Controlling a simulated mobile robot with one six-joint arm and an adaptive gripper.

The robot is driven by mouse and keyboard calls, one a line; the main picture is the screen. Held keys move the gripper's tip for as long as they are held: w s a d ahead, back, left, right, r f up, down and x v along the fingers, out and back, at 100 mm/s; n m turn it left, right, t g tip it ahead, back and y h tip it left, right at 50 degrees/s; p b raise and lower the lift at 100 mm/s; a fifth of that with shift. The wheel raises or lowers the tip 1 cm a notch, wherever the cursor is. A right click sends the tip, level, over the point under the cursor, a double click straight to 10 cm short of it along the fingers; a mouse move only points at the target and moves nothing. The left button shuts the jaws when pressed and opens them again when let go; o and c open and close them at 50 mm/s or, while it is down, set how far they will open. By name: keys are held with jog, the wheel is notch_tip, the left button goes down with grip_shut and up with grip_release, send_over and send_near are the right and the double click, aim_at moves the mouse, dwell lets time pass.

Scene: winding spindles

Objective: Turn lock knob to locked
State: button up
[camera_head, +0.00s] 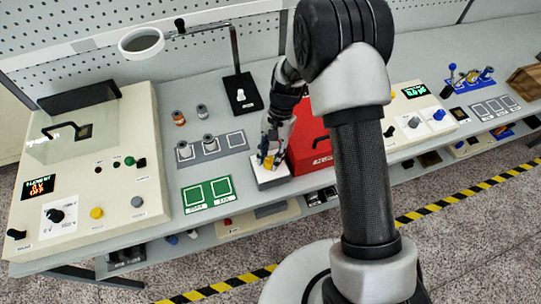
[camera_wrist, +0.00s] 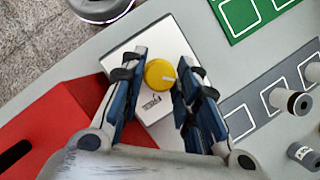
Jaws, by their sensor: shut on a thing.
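The yellow lock knob (camera_wrist: 158,74) sits on a small white box (camera_wrist: 150,38); its white pointer mark is turned to the right in the wrist view. Printing on the box beside the knob looks like "FREE", seen at an angle. My gripper (camera_wrist: 162,66) has its two blue-and-black fingers on either side of the knob, shut on it. In the head view the knob (camera_head: 269,161) is partly hidden by my gripper (camera_head: 268,157), above the white box (camera_head: 270,179) on the bench.
A red box (camera_head: 310,150) stands close beside the white box. Green-framed plates (camera_head: 207,192) and a grey tray (camera_head: 212,148) with metal spindles lie to the left. A beige control panel (camera_head: 90,170) fills the left end.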

jog(key=o, duration=1)
jog(key=shift+o, duration=0.2)
jog(key=v, duration=1.2)
